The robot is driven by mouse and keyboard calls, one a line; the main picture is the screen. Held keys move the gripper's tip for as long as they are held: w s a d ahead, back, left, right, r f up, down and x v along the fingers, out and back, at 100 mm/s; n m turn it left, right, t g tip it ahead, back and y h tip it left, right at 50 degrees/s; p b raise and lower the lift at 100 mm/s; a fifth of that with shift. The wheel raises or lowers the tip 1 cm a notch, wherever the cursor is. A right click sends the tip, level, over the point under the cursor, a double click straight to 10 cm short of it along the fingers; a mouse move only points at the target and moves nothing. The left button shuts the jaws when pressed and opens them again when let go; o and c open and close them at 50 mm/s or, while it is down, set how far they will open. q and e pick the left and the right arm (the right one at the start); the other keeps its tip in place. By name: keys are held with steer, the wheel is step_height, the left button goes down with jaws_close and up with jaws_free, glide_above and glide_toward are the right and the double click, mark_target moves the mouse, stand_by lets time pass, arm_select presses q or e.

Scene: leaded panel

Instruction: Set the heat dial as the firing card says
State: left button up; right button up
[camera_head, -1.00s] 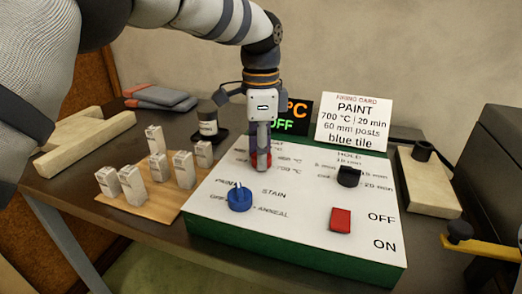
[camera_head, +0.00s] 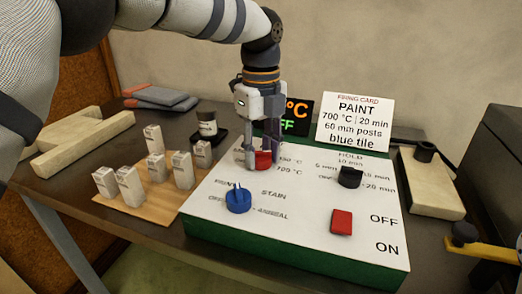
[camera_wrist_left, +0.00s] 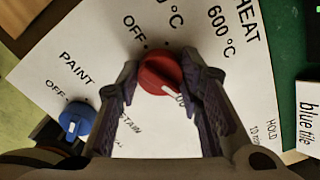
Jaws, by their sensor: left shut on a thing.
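The red heat dial (camera_head: 263,160) sits at the upper left of the white control panel (camera_head: 290,215). My left gripper (camera_head: 260,152) reaches down from above and is shut on it. In the left wrist view the fingers flank the red dial (camera_wrist_left: 158,70); its white mark points to the lower right, toward a label partly hidden by a finger. "OFF" and "600 °C" are readable around it. The firing card (camera_head: 354,122) stands behind the panel and reads PAINT, 700 °C, 20 min, 60 mm posts, blue tile. My right gripper is out of view.
A blue dial (camera_head: 238,200), a black hold dial (camera_head: 350,177) and a red switch (camera_head: 341,221) share the panel. A dark display (camera_head: 298,115) is partly hidden behind my gripper. Several pale posts (camera_head: 156,167) stand on a wooden board at left.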

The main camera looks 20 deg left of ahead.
mark_target(261, 151)
arm_select(q)
steer(key=shift+m, duration=1.9)
steer(key=o, duration=1.2)
steer(key=shift+c, duration=0.2)
step_height(261, 151, up, 12)
